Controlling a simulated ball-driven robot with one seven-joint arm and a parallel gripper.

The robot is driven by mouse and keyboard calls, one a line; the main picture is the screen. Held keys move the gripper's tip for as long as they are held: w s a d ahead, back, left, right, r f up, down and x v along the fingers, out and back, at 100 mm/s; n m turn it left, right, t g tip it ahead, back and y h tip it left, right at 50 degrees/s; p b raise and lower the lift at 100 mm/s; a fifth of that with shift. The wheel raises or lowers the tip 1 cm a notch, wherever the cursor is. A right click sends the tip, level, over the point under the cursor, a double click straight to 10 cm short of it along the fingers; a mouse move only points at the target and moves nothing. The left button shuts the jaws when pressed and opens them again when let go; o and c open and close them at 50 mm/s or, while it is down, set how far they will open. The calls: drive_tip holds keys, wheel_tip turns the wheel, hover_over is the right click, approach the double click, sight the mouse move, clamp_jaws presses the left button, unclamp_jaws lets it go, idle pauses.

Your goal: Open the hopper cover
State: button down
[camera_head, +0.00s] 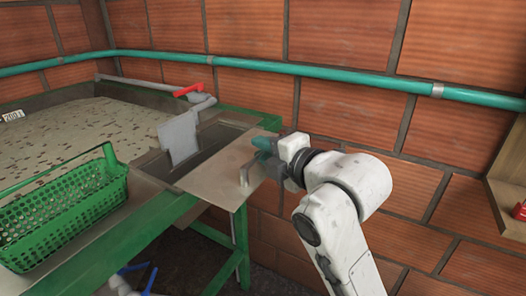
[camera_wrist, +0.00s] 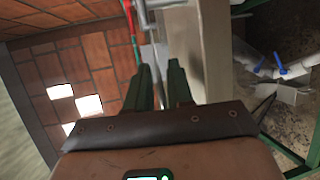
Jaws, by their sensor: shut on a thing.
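The hopper cover (camera_head: 215,178) is a flat, brownish-grey metal plate lying across the green frame, beside a rectangular opening. Its bent metal handle (camera_head: 244,174) stands up near the right edge. My gripper (camera_head: 259,146) is at the handle from the right, its teal fingers partly hiding it. In the wrist view my gripper (camera_wrist: 162,82) shows two dark green fingers with a narrow gap, and a thin grey bar runs ahead of and between them. The cover (camera_wrist: 213,45) shows there as a pale strip right of the fingers. The exact contact on the handle is hard to see.
A green perforated basket (camera_head: 65,208) stands at left beside a wide tank (camera_head: 70,140). A grey upright plate (camera_head: 180,138) and a red-handled valve (camera_head: 188,90) are behind the opening. A teal pipe (camera_head: 270,66) runs along the brick wall. Blue-handled valves (camera_head: 130,268) sit below.

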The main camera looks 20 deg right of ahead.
drive_tip(key=c, duration=1.4)
unclamp_jaws()
drive_tip(key=shift+s+a, duration=0.2)
drive_tip(key=shift+a, duration=0.05)
drive_tip(key=shift+d, duration=0.1)
drive_tip(key=shift+d, duration=0.1)
drive_tip(key=shift+s+d+r, duration=0.15)
drive_tip(key=shift+s, duration=0.4)
drive_tip(key=p+v, duration=0.1)
drive_tip(key=v, duration=0.1)
drive_tip(key=p+v, duration=0.1)
drive_tip(key=v, duration=0.2)
drive_tip(key=p+v, duration=0.1)
drive_tip(key=v, duration=0.1)
drive_tip(key=shift+s+r, duration=0.25)
drive_tip(key=shift+r, duration=0.15)
drive_tip(key=shift+s+p, duration=0.2)
drive_tip(key=shift+p, duration=0.9)
drive_tip(key=p+v, duration=0.1)
drive_tip(key=p, duration=0.5)
drive_tip(key=shift+s, duration=0.35)
